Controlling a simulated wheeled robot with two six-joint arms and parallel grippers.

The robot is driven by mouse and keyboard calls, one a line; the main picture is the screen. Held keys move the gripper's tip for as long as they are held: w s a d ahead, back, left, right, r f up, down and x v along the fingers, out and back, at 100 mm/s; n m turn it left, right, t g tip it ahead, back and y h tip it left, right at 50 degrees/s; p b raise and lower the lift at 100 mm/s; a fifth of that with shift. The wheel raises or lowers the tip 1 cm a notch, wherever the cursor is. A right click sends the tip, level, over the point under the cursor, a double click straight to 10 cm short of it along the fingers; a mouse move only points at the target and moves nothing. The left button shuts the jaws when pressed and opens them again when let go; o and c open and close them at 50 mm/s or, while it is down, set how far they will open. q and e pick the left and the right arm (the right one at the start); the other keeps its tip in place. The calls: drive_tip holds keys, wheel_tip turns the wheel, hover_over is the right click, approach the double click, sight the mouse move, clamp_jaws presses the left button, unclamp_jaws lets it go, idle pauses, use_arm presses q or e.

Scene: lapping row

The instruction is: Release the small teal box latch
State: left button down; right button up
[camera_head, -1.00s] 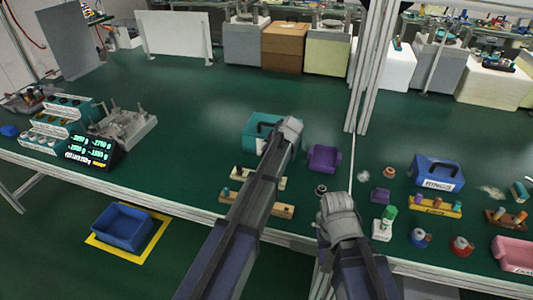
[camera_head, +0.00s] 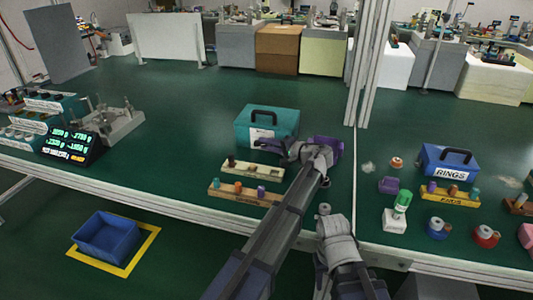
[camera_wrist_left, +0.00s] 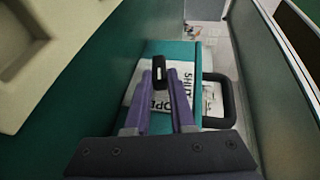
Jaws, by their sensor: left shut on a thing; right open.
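The teal box (camera_head: 268,124) with a black handle and a white front label stands on the green bench. In the left wrist view its teal body (camera_wrist_left: 172,48) fills the middle, and its label shows upside down. A small black latch (camera_wrist_left: 159,70) is on its front. My left gripper (camera_head: 268,145) reaches the box front from the right; in the left wrist view its purple fingers (camera_wrist_left: 160,88) are shut on the latch. The gripper hides part of the box's lower front in the head view. My right gripper (camera_head: 325,210) is open and empty by the bench's front edge.
Wooden strips with pegs (camera_head: 232,189) lie in front of the teal box. A purple bin (camera_head: 334,146) is partly behind my left wrist.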

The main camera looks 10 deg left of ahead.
use_arm(q)
drive_tip(key=shift+f+y+b, duration=0.2)
drive_tip(key=shift+y+b, duration=0.3)
drive_tip(key=shift+b, duration=0.3)
use_arm(e)
drive_tip(key=shift+f, duration=1.25)
use_arm(q)
drive_tip(key=c, duration=0.8)
unclamp_jaws()
drive_tip(key=shift+o, duration=0.2)
